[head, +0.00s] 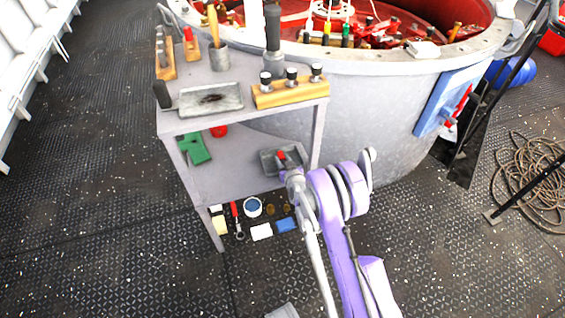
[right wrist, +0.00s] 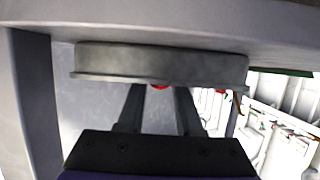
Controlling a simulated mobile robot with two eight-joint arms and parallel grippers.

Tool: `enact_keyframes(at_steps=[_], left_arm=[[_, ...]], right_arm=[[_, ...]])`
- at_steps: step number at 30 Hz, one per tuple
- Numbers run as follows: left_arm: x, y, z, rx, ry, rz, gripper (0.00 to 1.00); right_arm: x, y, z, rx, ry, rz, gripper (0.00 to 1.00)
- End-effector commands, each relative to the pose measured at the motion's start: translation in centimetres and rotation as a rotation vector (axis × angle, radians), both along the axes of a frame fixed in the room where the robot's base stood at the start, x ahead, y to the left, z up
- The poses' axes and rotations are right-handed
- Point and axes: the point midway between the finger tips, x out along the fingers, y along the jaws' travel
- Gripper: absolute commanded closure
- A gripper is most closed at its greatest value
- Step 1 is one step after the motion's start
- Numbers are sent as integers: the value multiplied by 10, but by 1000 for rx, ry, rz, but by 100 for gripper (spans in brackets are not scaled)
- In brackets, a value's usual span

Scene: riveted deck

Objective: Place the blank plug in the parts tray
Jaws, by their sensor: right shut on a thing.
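The parts tray, a shallow dark-grey tray (head: 265,164), sits on the stand's middle shelf at its right end. It also shows in the right wrist view (right wrist: 160,60), close in front of the fingers. My right gripper (head: 284,163) reaches in at this tray and is shut on a small red-topped piece (head: 281,155), which I take to be the blank plug. In the right wrist view a bit of red (right wrist: 160,86) shows between the fingers at the tray's rim. The fingertips are hidden there, so I cannot tell whether the plug touches the tray floor. My left gripper is not in view.
The grey stand's top (head: 235,70) overhangs the shelf and holds another tray (head: 211,99) and a wooden block with several knobs (head: 290,88). A green piece (head: 195,148) and a red item (head: 218,131) lie left on the shelf. A large grey tub (head: 385,120) stands behind.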

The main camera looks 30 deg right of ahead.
Motion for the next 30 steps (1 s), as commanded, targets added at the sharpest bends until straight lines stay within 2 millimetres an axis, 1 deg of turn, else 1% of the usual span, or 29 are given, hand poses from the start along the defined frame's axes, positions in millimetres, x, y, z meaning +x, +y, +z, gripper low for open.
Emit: enact_keyframes(at_steps=[1, 2, 8, 12, 13, 15, 18, 26, 28, 30], left_arm=[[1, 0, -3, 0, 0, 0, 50], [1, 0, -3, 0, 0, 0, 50], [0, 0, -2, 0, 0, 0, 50], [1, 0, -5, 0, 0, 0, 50], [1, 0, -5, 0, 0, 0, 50], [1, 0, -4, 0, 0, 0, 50], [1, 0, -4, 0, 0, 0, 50], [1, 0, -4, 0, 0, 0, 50], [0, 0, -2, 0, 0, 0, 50], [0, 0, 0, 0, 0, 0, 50]], right_arm=[[0, 0, -7, 0, 0, 0, 100], [0, 0, -9, 0, 0, 0, 100], [0, 0, -8, 0, 0, 0, 100], [0, 0, -12, 0, 0, 0, 100], [0, 0, -12, 0, 0, 0, 64], [0, 0, -11, 0, 0, 0, 51], [0, 0, -11, 0, 0, 0, 36], [0, 0, -11, 0, 0, 0, 36], [0, 0, -7, 0, 0, 0, 36], [-5, 2, -5, 0, 0, 0, 36]])
